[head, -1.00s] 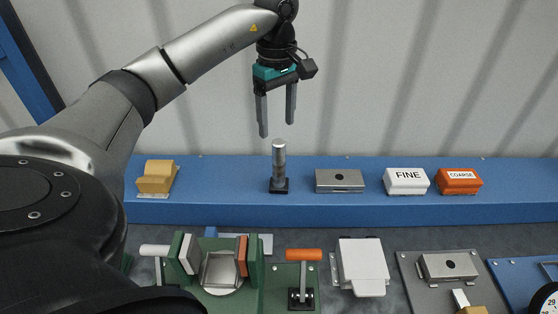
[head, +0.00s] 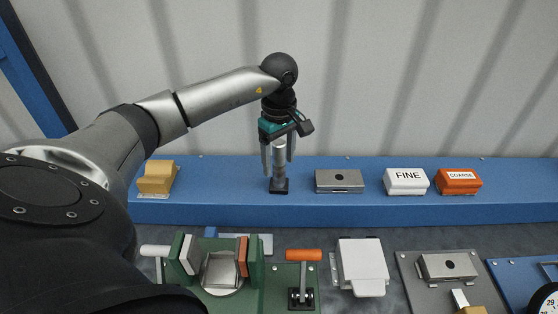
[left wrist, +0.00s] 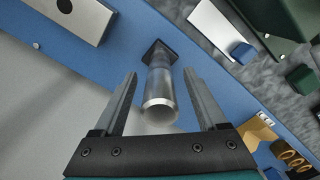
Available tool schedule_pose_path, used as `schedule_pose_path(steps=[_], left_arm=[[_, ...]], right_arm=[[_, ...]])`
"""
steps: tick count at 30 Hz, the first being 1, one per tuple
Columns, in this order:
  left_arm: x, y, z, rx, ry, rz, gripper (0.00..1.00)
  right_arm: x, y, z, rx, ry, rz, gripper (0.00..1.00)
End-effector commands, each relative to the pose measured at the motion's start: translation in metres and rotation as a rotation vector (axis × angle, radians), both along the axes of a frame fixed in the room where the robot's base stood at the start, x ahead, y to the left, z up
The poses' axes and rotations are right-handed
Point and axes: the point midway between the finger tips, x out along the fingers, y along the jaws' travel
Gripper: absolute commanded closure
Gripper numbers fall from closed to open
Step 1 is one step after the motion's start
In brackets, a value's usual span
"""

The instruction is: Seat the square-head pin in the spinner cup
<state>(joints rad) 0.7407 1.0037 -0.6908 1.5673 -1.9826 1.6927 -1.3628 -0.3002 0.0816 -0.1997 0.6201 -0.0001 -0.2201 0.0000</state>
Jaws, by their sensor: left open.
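The square-head pin (head: 279,166) stands upright on the blue shelf, a silver cylinder with a black square block at its bottom. My left gripper (head: 278,172) is open, pointing down, with its fingers on either side of the pin's upper part. In the left wrist view the pin (left wrist: 160,88) lies between the two fingers, with a visible gap on each side. A metal square-sided cup (head: 220,272) on a round base sits in the green fixture at the front; it looks like the spinner cup. My right gripper is not in view.
The blue shelf (head: 230,208) also holds a tan block (head: 157,178), a metal block with a hole (head: 339,180), a white FINE block (head: 406,181) and an orange COARSE block (head: 458,181). An orange-handled lever (head: 303,255) and white box (head: 362,264) stand in front.

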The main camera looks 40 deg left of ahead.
Motion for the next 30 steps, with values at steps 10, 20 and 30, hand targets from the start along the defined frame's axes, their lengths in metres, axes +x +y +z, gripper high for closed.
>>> schedule_pose_path(steps=[10, 20, 30], left_arm=[[0.0001, -0.0001, 0.0005, 0.0, 0.0, 0.0, 0.53], [0.0, 0.0, 0.0007, 0.0, 0.0, 0.0, 0.9], [0.0, 0.0001, 0.0008, 0.0, 0.0, 0.0, 1.0]], right_arm=[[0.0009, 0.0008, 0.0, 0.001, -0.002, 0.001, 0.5], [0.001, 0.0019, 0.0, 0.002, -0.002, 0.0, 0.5], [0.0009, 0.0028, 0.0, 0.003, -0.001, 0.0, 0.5]])
